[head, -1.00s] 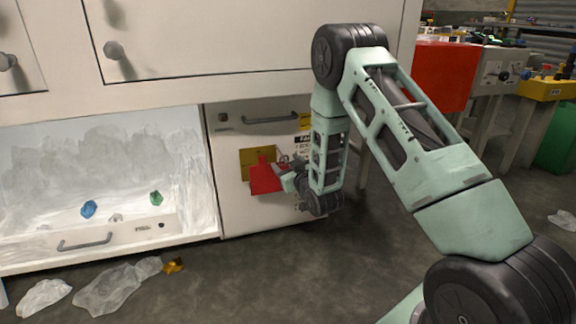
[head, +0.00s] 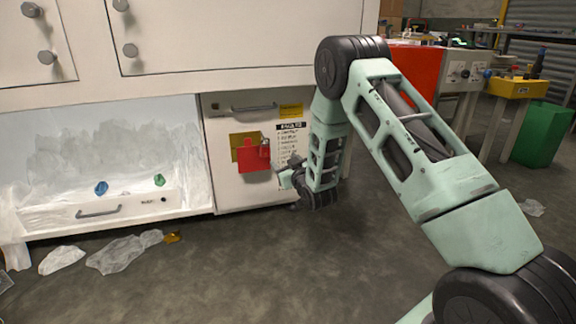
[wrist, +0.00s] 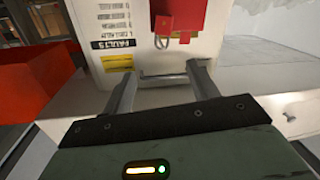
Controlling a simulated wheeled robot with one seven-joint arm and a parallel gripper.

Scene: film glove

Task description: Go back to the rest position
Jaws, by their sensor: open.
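In the head view my arm bends down in front of the cabinet, and my gripper (head: 286,176) is near the right side of the red block (head: 254,154). The fingertips are small there and partly hidden by the arm.
An open lit compartment (head: 115,205) at the left holds a blue lump (head: 101,188) and a green lump (head: 159,180). Crumpled clear film (head: 118,252) lies on the floor. A green bin (head: 541,133) and a yellow bench (head: 515,88) stand at right. The middle floor is clear.

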